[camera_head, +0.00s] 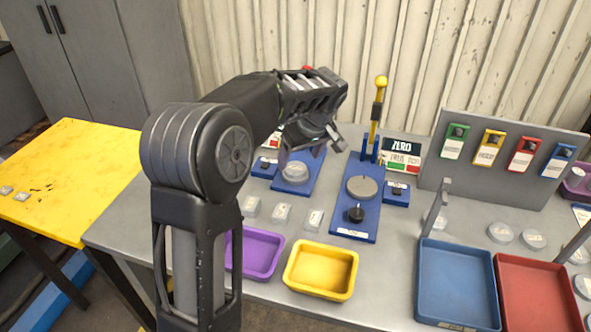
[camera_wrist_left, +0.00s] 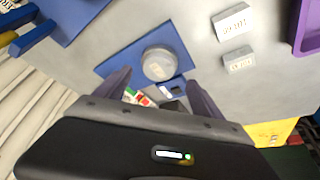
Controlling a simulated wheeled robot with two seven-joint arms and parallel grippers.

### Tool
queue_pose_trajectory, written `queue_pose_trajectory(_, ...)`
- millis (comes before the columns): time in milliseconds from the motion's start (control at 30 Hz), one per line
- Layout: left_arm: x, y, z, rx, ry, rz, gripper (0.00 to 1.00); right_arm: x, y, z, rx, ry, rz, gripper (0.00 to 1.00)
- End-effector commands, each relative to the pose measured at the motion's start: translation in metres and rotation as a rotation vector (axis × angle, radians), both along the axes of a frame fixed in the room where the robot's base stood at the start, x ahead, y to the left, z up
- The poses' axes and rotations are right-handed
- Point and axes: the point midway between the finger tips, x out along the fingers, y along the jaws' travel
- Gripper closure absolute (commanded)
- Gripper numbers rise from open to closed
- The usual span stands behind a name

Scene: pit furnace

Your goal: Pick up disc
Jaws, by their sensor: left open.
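A pale round disc (camera_head: 295,172) sits on a blue plate (camera_head: 301,184) at the back of the grey table. It also shows in the left wrist view (camera_wrist_left: 158,63), flat on its blue base. My left gripper (camera_head: 312,150) is open above and just behind this disc in the head view. In the left wrist view its two fingers (camera_wrist_left: 158,82) are spread, with the disc ahead between the tips and nothing held. Another grey disc (camera_head: 362,188) lies on the blue stand to the right. Several loose pale discs (camera_head: 500,232) lie at the right. My right gripper is not in view.
The blue stand has an upright yellow-topped lever (camera_head: 379,105) close right of my gripper. Small labelled blocks (camera_head: 282,213) lie in front. Purple (camera_head: 281,251), yellow (camera_head: 344,284), blue (camera_head: 424,290) and red (camera_head: 503,285) trays line the front. A yellow table (camera_head: 80,170) stands left.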

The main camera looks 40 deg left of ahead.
Motion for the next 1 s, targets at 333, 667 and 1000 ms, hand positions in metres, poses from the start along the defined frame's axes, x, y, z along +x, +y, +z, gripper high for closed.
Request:
queue_pose_trajectory(333, 0.01, 0.015, -0.041, 0.001, 0.004, 0.002, 0.22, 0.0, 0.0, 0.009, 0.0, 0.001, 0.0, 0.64)
queue_pose_trajectory(667, 0.01, 0.016, -0.044, 0.0, 0.001, 0.0, 0.22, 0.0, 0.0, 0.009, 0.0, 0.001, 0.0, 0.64)
queue_pose_trajectory(1000, 0.01, 0.016, -0.044, 0.0, 0.001, 0.0, 0.23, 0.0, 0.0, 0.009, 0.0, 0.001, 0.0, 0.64)
